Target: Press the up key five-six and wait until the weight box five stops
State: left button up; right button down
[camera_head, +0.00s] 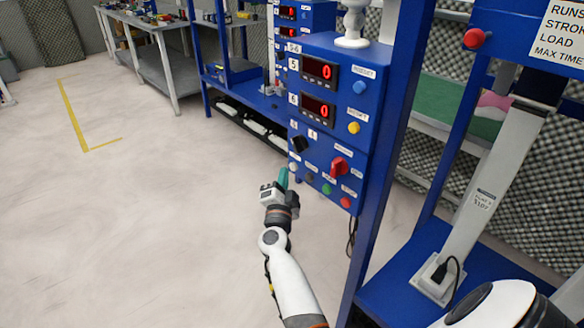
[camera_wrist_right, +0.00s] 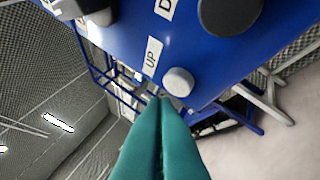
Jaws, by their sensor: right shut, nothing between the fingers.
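The blue control panel (camera_head: 345,130) is marked 5-6, and its displays 5 (camera_head: 320,70) and 6 (camera_head: 318,107) both read 0. The up key (camera_head: 293,167) is a small pale round button at the panel's lower left. In the right wrist view the up key (camera_wrist_right: 179,82) sits beside a label reading UP. My right gripper (camera_head: 284,178) has teal fingers, shut and empty, just below and left of the key. In the wrist view its fingertips (camera_wrist_right: 163,100) are close to the key; contact cannot be told. I cannot make out weight box five. My left gripper is out of view.
A red rotary knob (camera_head: 340,166), a black knob (camera_head: 299,144) and several coloured buttons share the panel. A blue frame post (camera_head: 385,150) stands right of it. The floor at left is clear.

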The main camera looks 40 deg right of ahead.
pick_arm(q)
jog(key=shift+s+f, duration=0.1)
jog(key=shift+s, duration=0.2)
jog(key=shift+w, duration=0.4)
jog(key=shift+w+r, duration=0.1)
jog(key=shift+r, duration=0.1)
pick_arm(e)
jog(key=shift+d, duration=0.15)
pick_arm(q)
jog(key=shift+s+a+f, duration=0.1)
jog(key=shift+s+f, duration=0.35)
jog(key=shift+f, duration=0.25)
pick_arm(e)
jog(key=shift+d, duration=0.3)
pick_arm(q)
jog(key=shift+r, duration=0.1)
pick_arm(e)
jog(key=shift+d, duration=0.1)
jog(key=shift+d, duration=0.1)
